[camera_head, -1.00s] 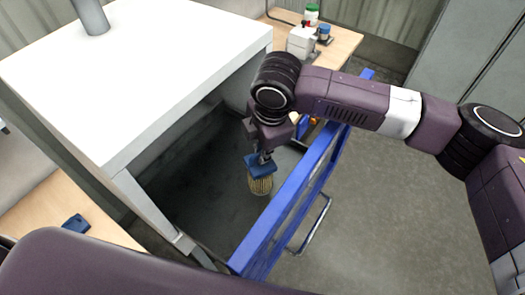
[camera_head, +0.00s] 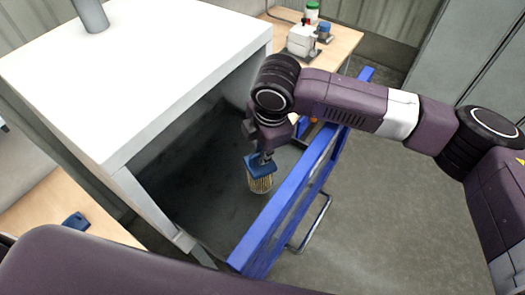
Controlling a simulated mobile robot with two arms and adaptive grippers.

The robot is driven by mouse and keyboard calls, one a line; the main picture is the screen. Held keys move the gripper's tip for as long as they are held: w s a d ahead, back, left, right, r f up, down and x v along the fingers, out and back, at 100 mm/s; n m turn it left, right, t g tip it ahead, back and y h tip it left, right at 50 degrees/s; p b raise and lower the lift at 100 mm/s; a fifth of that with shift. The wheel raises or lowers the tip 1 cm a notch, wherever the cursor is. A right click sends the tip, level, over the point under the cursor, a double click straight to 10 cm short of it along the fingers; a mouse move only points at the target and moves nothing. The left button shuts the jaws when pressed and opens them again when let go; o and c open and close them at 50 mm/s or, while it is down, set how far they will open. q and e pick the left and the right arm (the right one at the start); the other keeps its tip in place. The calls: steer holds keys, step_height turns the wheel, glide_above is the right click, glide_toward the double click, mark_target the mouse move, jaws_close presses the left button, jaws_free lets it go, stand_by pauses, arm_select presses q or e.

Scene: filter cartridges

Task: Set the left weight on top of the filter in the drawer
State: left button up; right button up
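A pleated, yellowish filter (camera_head: 261,184) stands in the open drawer (camera_head: 205,205), near the blue drawer front. A blue weight (camera_head: 257,167) sits at the filter's top; from this angle it appears to touch it. My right gripper (camera_head: 264,156) points down into the drawer and appears shut on the blue weight's upper part; its fingertips are small and partly hidden. Another blue piece (camera_head: 75,222), perhaps a second weight, lies on the wooden surface at the lower left. My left gripper is not in view.
The blue drawer front (camera_head: 285,212) with its metal handle stands close right of the filter. A white cabinet top (camera_head: 150,65) overhangs the drawer's left side. A wooden table (camera_head: 343,45) with bottles stands behind. The drawer floor left of the filter is clear.

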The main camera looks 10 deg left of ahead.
steer(key=o, duration=0.3)
steer(key=shift+s, duration=0.1)
steer(key=shift+d+f, duration=0.1)
steer(key=shift+f, duration=0.05)
steer(key=r, duration=0.4)
steer(key=s+d+r, duration=0.1)
steer(key=r, duration=0.7)
steer(key=shift+s+d, duration=0.2)
steer(key=shift+s, duration=0.15)
